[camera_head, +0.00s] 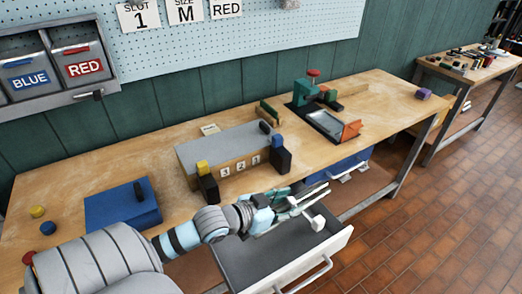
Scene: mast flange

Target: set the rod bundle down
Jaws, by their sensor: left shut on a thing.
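My left gripper (292,203) reaches in from the left, over the front edge of the workbench (95,172) and above an open grey drawer (272,258). It is shut on the rod bundle (312,196), which shows as thin pale rods pointing to the right. The fingers partly hide the bundle, and its exact ends are hard to make out. My right gripper is not in view.
A grey block fixture (225,147) with numbered slots stands behind the gripper. A blue box (110,209) lies on the left, and a green clamp device (306,92) with a tray stands on the right.

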